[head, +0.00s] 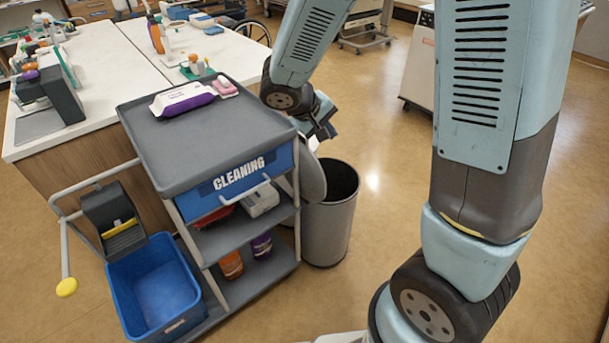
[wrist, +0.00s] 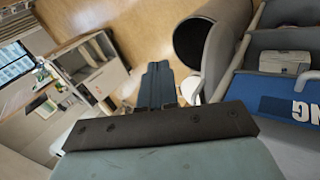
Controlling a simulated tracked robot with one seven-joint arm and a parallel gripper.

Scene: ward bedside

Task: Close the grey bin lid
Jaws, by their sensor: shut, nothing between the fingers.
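The grey bin (head: 330,220) stands on the floor just right of the cleaning cart, and its dark mouth is uncovered. Its grey lid (head: 312,178) stands upright at the rim on the cart side, so the bin is open. In the wrist view the bin (wrist: 199,38) is at the upper right, with the lid (wrist: 217,58) beside its mouth. My gripper (head: 322,128) is above and behind the lid in the head view, partly hidden by its own wrist. In the wrist view my gripper (wrist: 157,72) is shut and empty, left of the lid, with a visible gap to it.
The cleaning cart (head: 150,135) stands close left of the bin, with wipes (head: 183,98) on top and a blue drawer (head: 235,185). A blue bucket (head: 152,285) is at its front. A white table (head: 100,70) is behind.

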